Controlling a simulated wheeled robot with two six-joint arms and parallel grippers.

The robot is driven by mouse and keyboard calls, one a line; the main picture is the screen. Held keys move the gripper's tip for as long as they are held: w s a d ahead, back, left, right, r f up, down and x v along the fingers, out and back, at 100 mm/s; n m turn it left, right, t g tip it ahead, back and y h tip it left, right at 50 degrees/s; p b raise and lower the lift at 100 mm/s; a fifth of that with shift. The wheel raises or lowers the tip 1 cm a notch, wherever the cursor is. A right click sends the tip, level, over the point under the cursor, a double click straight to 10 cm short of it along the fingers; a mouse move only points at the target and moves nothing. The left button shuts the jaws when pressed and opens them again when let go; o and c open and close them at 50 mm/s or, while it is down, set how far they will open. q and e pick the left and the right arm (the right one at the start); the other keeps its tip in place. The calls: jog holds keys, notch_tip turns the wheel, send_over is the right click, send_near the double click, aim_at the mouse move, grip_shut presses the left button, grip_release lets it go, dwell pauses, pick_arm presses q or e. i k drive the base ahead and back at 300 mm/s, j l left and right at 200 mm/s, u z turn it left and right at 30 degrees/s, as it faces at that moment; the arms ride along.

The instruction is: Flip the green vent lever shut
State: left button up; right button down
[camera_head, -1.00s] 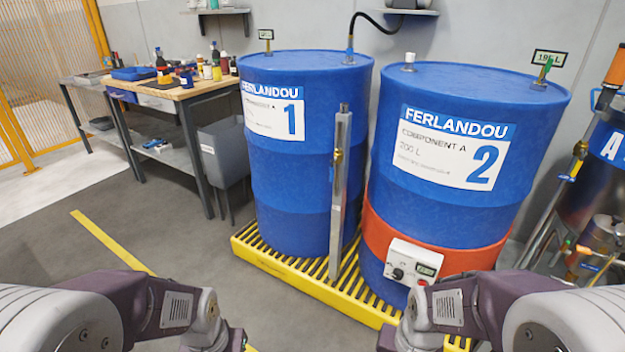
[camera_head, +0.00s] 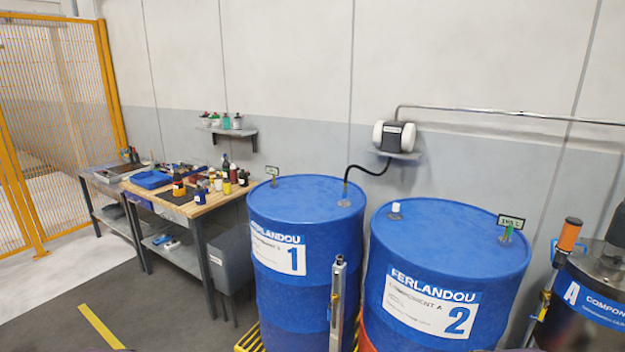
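Two blue drums stand side by side, drum 1 (camera_head: 285,215) on the left and drum 2 (camera_head: 455,245) on the right. A small green part (camera_head: 508,233) stands upright on the top of drum 2, near its right rim, just under a small level sign (camera_head: 511,222). It is too small to tell whether it is the vent lever or how it is set. Drum 1 has a similar small sign (camera_head: 272,170) at its left rim. Neither of my grippers is in view.
A white pump (camera_head: 394,136) sits on a wall shelf, its black hose running down to drum 1. A steel tube (camera_head: 337,300) stands in front between the drums. A workbench (camera_head: 200,205) with bottles is left; a dark vessel (camera_head: 600,280) is right. Floor at front left is clear.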

aim_at(510, 227)
jog(key=i+l+z, duration=0.1)
jog(key=l, duration=0.3)
jog(key=i+l+z, duration=0.1)
jog(key=l, duration=0.3)
jog(key=i+l+z, duration=0.1)
jog(key=l, duration=0.25)
jog(key=i+l, duration=0.25)
jog(key=i+l+z, duration=0.15)
jog(key=l, duration=0.3)
jog(key=i+l+z, duration=0.1)
jog(key=l, duration=0.25)
jog(key=k+j+z, duration=0.1)
jog(key=z, duration=0.25)
jog(key=k, duration=0.05)
